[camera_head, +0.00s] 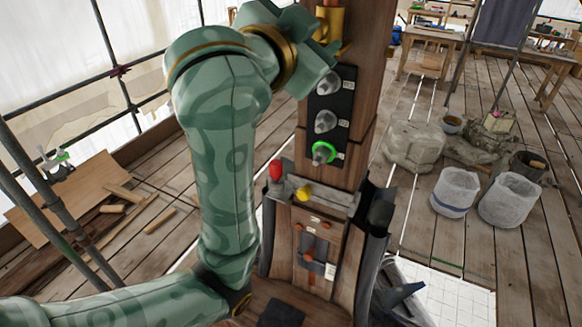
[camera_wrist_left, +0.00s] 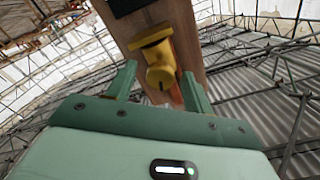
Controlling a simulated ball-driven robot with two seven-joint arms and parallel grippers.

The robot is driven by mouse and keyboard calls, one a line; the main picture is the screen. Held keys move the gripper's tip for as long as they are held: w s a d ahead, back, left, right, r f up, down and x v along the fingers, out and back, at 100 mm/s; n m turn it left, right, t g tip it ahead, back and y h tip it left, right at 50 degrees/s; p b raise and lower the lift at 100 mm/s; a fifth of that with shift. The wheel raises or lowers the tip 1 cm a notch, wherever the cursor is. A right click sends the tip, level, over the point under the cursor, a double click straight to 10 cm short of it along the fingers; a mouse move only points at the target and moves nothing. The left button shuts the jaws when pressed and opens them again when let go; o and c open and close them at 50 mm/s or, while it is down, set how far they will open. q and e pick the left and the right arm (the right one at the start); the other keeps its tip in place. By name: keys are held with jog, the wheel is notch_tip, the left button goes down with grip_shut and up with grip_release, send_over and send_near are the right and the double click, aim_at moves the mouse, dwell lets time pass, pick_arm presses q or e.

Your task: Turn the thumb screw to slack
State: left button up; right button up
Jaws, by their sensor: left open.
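The thumb screw appears to be the yellow-brass knob (camera_wrist_left: 160,72) on the wooden post (camera_wrist_left: 187,30). In the left wrist view it has a wide collar and a dark slot in its near end. In the head view a brass piece (camera_head: 331,22) shows high on the post, partly behind my arm. My left gripper (camera_wrist_left: 161,82) is open, with its green fingers on either side of the knob's near end. I cannot tell whether they touch it. In the head view the left gripper (camera_head: 318,58) is beside the post, just below the brass piece. My right gripper is not in view.
A black panel (camera_head: 341,112) with several grey knobs, the lowest ringed green, is below the gripper. A red knob (camera_head: 276,170) and a yellow knob (camera_head: 303,193) are lower down. White buckets (camera_head: 456,190) and stones (camera_head: 413,147) stand on the right. Scaffold poles (camera_head: 105,50) are at left.

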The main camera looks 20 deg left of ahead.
pick_arm(q)
jog(key=s+a+m+b, duration=0.2)
jog(key=s+m+b, duration=0.55)
jog(key=m, duration=0.85)
jog(key=s+a+m+b, duration=0.1)
jog(key=s+m+b, duration=0.7)
jog(key=m, duration=0.8)
jog(key=w+d+f+n+g+h, duration=0.2)
jog(key=w+d+f+n+g, duration=0.1)
jog(key=w+f+n, duration=0.95)
jog(key=w+a+f+n+y, duration=0.1)
jog(key=f+n, duration=0.3)
jog(key=f, duration=0.7)
jog(key=w+a+f+n+g+y, duration=0.1)
jog(key=f+n, duration=0.4)
jog(key=f, duration=0.5)
jog(key=shift+w+a+f+g+b, duration=0.3)
jog(key=shift+w+a+f, duration=0.1)
jog(key=shift+w+a, duration=0.4)
